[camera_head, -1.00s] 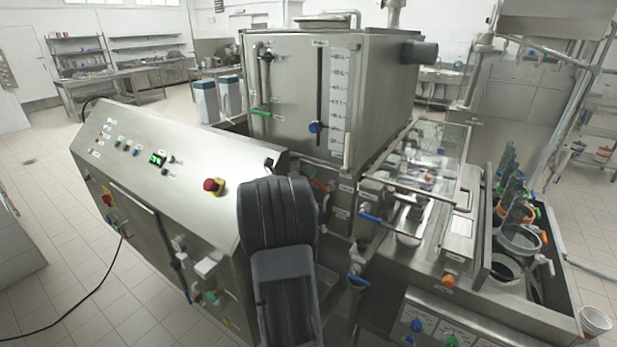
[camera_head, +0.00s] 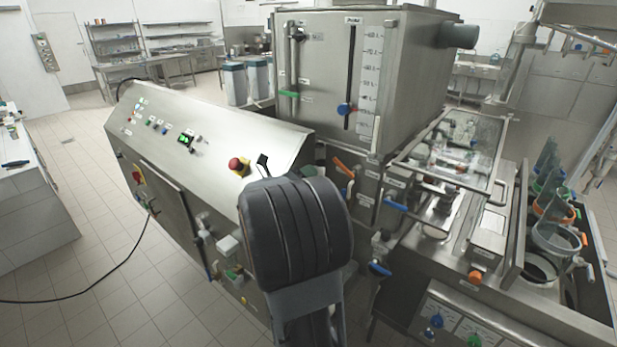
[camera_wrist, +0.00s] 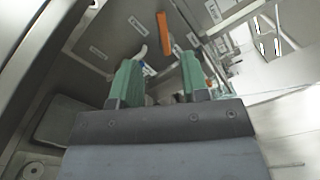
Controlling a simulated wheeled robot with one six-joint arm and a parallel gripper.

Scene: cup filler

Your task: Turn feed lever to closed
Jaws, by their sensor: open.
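My gripper (camera_wrist: 158,80) shows in the wrist view as two green fingers, spread apart with nothing between them. An orange lever (camera_wrist: 164,34) stands beyond the gap between the fingers, apart from them. The labels are too small to read, so I cannot tell which lever is the feed lever. My arm hides my gripper in the head view.
The sloped control panel (camera_head: 205,125) with a red stop button (camera_head: 239,166) stands left of my arm. A clear guard (camera_head: 450,150) and cups (camera_head: 558,238) are to the right. Open floor lies at left.

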